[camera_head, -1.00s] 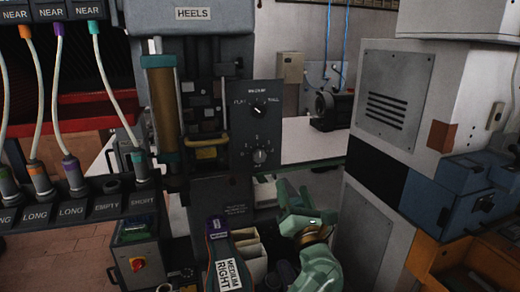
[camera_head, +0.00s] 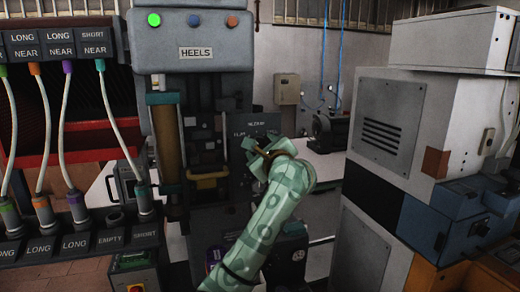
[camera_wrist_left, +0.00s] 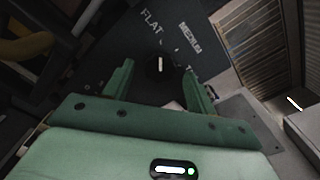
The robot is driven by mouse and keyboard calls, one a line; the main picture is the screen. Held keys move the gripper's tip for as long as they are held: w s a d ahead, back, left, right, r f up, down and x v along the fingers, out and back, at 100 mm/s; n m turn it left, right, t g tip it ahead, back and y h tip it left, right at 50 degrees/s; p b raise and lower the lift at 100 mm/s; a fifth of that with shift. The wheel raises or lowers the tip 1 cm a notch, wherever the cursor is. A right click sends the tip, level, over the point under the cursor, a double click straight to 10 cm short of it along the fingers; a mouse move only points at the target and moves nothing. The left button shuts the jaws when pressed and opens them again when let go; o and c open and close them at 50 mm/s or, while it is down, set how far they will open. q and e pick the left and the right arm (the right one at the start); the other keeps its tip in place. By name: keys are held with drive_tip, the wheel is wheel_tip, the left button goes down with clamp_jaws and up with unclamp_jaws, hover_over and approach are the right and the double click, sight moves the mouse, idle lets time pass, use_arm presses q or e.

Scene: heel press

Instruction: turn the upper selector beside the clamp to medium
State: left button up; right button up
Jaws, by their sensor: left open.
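The upper selector is a dark round knob (camera_wrist_left: 160,67) with a white pointer line, on a dark panel (camera_head: 244,122). In the wrist view the labels FLAT, MEDIUM and part of a third starting with T surround it. The line runs upright in that picture, roughly toward the FLAT side and not at MEDIUM. My left gripper (camera_head: 258,152) is open in front of the panel; its fingers (camera_wrist_left: 157,72) stand either side of the knob in the wrist view. Contact cannot be told. In the head view the gripper hides the knob. The clamp (camera_head: 207,150) is left of the panel.
The grey HEELS press head (camera_head: 195,54) carries green, blue and orange lamps. Cables and labelled sockets (camera_head: 75,243) fill the left. A white and grey cabinet (camera_head: 415,115) stands right of my arm. A pale bench (camera_head: 322,168) lies behind.

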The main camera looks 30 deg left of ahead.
use_arm(q)
drive_tip(key=shift+x, duration=1.1)
drive_tip(key=c, duration=1)
drive_tip(key=m+p, duration=0.3)
drive_tip(key=m, duration=0.2)
drive_tip(key=shift+d+r, duration=0.1)
drive_tip(key=shift+r, duration=0.05)
drive_tip(key=shift+m+p, duration=2.1)
drive_tip(key=shift+m, duration=0.3)
